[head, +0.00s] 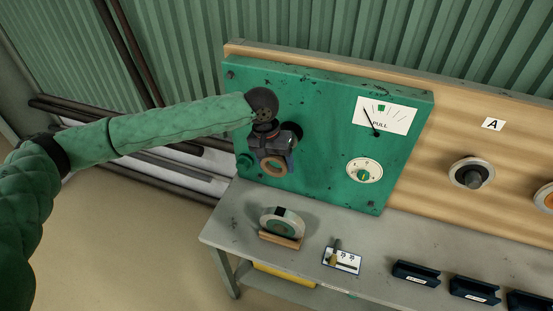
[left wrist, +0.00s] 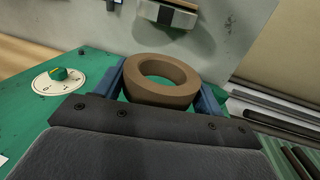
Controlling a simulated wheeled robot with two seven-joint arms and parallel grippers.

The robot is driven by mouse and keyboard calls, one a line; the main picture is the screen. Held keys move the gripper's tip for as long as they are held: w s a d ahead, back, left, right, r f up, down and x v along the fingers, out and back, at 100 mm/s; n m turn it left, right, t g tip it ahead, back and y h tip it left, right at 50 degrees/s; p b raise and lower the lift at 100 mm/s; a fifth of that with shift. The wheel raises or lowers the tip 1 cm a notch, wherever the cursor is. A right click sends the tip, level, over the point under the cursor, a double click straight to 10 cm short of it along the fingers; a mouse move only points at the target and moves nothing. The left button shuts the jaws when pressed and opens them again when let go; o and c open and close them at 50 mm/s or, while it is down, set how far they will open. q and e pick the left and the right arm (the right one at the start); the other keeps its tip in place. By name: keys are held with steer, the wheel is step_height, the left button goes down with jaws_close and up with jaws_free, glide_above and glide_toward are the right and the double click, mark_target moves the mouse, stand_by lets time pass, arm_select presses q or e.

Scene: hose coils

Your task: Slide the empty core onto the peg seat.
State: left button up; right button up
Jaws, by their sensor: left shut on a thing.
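The empty core, a brown ring (head: 273,167), is in my left gripper (head: 273,160), in front of the lower left of the green panel (head: 310,120). In the left wrist view the core (left wrist: 160,82) sits between the two blue fingers (left wrist: 162,85), its hole open and empty. My left gripper is shut on it. A round dark green part (head: 245,161) shows on the panel just left of the core. I cannot tell whether it is the peg seat; my gripper hides part of the panel there. My right gripper is not in view.
A grey bench (head: 225,225) carries a coil on a wooden cradle (head: 281,240), a small card (head: 342,258) and several dark blue holders (head: 416,273). The panel has a PULL gauge (head: 386,115) and a dial (head: 364,171).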

arm_select(q)
steer(key=shift+s+a+r+p, duration=0.1)
steer(key=shift+s+a+p, duration=0.1)
steer(key=shift+s, duration=0.2)
steer(key=shift+s+a+r+p, duration=0.1)
steer(key=shift+s+p, duration=0.1)
steer(key=shift+s, duration=0.15)
steer(key=shift+s+a+f, duration=0.1)
steer(key=shift+s+a, duration=0.2)
steer(key=shift+s, duration=0.65)
steer(key=shift+s+a, duration=0.25)
steer(key=shift+s, duration=0.7)
